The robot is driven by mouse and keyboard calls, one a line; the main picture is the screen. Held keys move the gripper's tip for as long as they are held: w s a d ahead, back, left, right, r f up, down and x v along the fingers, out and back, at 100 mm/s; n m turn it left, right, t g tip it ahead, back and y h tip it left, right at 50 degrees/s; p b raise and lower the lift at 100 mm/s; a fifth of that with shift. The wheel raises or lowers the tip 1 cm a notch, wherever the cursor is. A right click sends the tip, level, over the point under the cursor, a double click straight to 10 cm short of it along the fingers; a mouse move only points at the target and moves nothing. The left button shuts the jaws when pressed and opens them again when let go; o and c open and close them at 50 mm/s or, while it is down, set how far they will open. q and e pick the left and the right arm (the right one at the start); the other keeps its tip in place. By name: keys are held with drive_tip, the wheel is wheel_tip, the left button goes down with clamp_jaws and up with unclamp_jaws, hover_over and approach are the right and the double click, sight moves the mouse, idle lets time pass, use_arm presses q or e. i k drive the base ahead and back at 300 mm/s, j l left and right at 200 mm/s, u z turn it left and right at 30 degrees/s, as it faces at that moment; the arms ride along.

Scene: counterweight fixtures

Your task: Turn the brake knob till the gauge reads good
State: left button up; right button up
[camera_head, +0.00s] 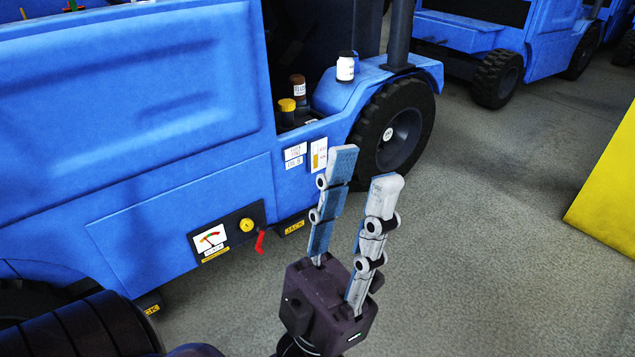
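The gauge (210,240) is a white dial with a coloured arc, on a black panel low on the blue vehicle's side. Its needle is too small to read with certainty. A round yellow knob (246,225) sits just right of the gauge on the same panel. A red lever (260,242) hangs at the panel's right edge. My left gripper (365,170) is open and empty, its two fingers pointing up in the picture. It is to the right of the knob and apart from it. My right gripper is not in view.
The blue vehicle (140,110) fills the left, with a black wheel (395,135) behind my fingers. A yellow block (610,190) is at the right. The grey floor (480,260) between is clear.

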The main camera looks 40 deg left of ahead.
sight(246, 225)
drive_tip(key=i+l+u, duration=0.1)
drive_tip(key=i+u, duration=0.25)
drive_tip(key=i, duration=0.15)
drive_tip(key=i+l+u, duration=0.2)
drive_tip(key=i+u, duration=0.15)
drive_tip(key=i+l+u, duration=0.35)
drive_tip(key=i, duration=0.2)
